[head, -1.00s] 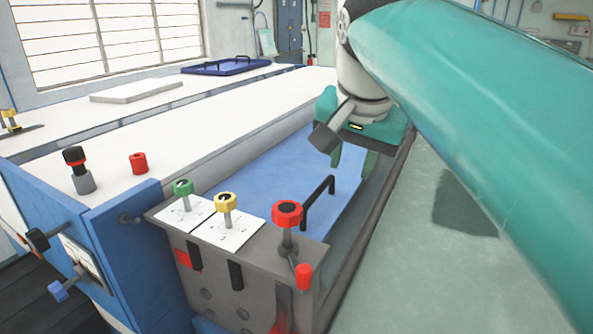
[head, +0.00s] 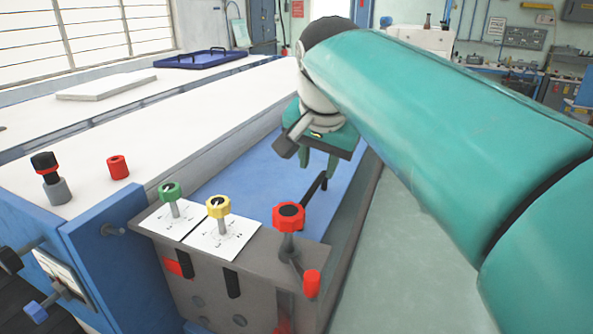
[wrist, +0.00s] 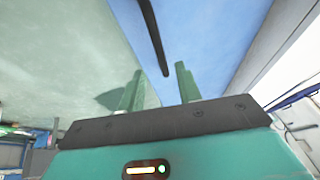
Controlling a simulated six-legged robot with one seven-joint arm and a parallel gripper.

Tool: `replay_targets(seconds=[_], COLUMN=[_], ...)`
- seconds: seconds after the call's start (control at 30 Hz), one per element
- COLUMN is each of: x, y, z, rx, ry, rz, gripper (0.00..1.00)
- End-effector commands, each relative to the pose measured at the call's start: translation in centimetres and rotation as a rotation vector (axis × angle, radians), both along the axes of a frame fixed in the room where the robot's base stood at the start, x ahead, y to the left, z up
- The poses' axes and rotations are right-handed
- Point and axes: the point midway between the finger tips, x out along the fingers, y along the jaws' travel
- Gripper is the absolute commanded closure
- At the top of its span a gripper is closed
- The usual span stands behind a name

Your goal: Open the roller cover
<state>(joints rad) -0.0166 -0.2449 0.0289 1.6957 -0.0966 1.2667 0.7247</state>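The roller cover (head: 240,180) is a flat blue panel set in the long trough of the machine. It lies flat, and a black bar handle (head: 310,199) stands near its right side. My gripper (head: 318,160) is over the cover at the handle's far end, with its green fingers pointing down. In the wrist view, the two fingers of my gripper (wrist: 159,68) are spread apart with nothing held. The handle (wrist: 152,38) shows there with its near end in line with the gap between the fingers. I cannot tell whether they touch.
A grey control panel with green (head: 170,191), yellow (head: 218,207) and red (head: 289,217) knobs stands in front of the cover. A white table surface (head: 150,125) runs along the left. A grey-green surface (head: 400,260) lies right, under my arm.

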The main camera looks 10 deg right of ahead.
Motion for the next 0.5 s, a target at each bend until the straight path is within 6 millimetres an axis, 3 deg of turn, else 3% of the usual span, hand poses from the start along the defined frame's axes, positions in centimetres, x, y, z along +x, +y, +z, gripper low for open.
replay_targets(seconds=[0.2, 0.5], x=[1.8, 2.7], y=[-0.3, -0.3], z=[-3.6, -5.1], rx=[0.000, 0.000], ry=[0.003, 0.000], rz=[0.000, 0.000], gripper=[0.66, 0.66])
